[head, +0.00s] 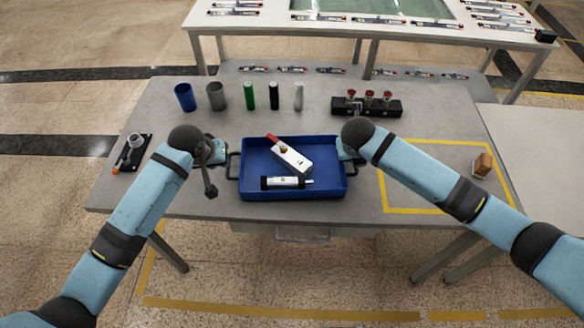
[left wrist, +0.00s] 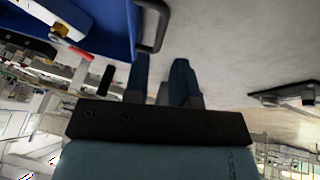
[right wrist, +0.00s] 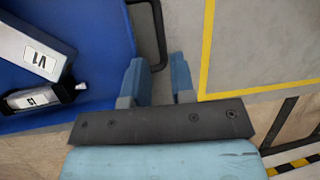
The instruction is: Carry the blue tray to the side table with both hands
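The blue tray (head: 255,192) sits flat on the grey workbench, with a dark handle at each end. It holds a white and red block (head: 290,157) and a black and silver cylinder (head: 285,183). My left gripper (head: 222,150) is at the left handle (left wrist: 157,28); its fingers are apart, with the handle just ahead of the tips. My right gripper (head: 345,150) is at the right handle, which shows in the right wrist view (right wrist: 161,35). Its fingers are apart, with the handle near their tips. A pale side surface (head: 545,150), apparently the side table, stands at the right.
Behind the tray stand a blue cup (head: 184,97), a grey cup (head: 216,96), several small cylinders and a black block with red-topped parts (head: 367,106). A yellow-outlined area (head: 430,185) right of the tray is mostly clear, with a brown block (head: 482,164) near its right edge.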

